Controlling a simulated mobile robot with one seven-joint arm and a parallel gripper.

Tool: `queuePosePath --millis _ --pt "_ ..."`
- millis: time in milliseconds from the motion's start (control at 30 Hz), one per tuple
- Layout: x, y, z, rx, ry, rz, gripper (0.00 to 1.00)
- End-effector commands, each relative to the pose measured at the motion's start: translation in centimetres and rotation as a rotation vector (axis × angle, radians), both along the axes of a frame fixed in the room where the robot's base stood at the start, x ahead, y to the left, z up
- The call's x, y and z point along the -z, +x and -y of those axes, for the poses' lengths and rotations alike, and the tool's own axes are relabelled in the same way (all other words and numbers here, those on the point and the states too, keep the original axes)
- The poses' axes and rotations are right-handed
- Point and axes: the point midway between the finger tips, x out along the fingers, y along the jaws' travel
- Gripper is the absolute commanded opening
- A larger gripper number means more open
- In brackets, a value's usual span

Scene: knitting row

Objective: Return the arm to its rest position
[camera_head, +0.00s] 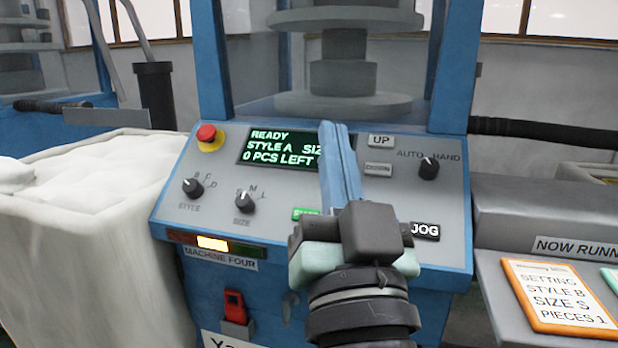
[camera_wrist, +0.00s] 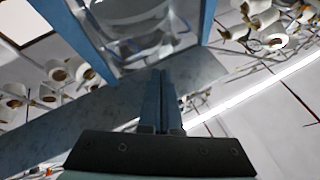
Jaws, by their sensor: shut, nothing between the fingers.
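My gripper (camera_head: 333,130) is in front of the control panel (camera_head: 230,172) of the blue knitting machine in the head view. Its two long blue fingers are together and empty, pointing up across the panel. They cover part of the screen (camera_head: 278,148) and the area beside the green button (camera_head: 305,213). In the wrist view my gripper (camera_wrist: 158,75) shows shut, with the machine's blue frame (camera_wrist: 55,22) and window beyond it. I cannot tell whether the fingertips touch the panel.
A red stop button (camera_head: 207,133), selector knobs and a JOG button (camera_head: 425,231) are on the panel. A white-lined bin (camera_head: 85,235) stands left. At right a grey ledge (camera_head: 520,300) holds an orange-framed card (camera_head: 558,297). Yarn cones (camera_wrist: 263,20) show in the wrist view.

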Motion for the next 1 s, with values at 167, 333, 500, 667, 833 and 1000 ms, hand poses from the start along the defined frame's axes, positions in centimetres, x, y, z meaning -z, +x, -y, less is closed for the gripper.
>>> queuePosePath --millis 167,333,500,667,833,1000 --pt "-11.1 -8.7 -2.7 0.212 -0.183 0.298 0.0" --pt "-17.8 -8.5 -2.4 0.229 -0.191 0.287 0.0" --pt "-22.9 -8.4 -2.4 0.227 -0.189 0.285 0.0" --pt "-27.8 -8.4 -2.4 0.226 -0.189 0.284 0.0" --pt "-33.0 -8.3 -2.4 0.225 -0.189 0.283 0.0" --pt "-38.0 -8.3 -2.4 0.225 -0.189 0.282 0.0"
